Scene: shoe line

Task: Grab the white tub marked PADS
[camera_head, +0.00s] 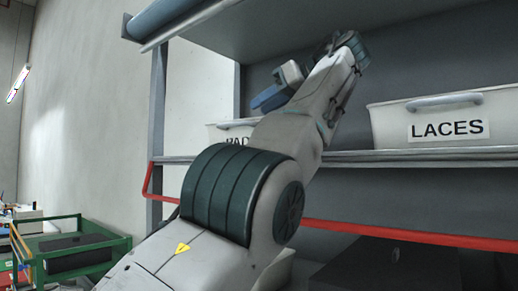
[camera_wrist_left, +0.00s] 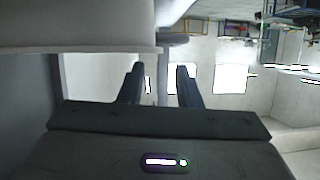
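The white tub marked PADS (camera_head: 215,132) stands on the shelf in the head view, left of the middle. My left arm covers most of it and part of its label. My left gripper (camera_head: 262,100) is in front of the shelf, above the tub's visible part in the picture. In the left wrist view its two dark fingers (camera_wrist_left: 160,73) stand apart with nothing seen between them. A pale surface with a straight edge shows above the fingers there; I cannot tell whether it is the tub. My right gripper is not in view.
A white tub marked LACES (camera_head: 445,118) stands on the same shelf at the right. An upper shelf (camera_head: 270,22) overhangs it. A red rail (camera_head: 400,235) runs below the shelf edge. A green-framed cart (camera_head: 70,250) with a dark box stands at lower left.

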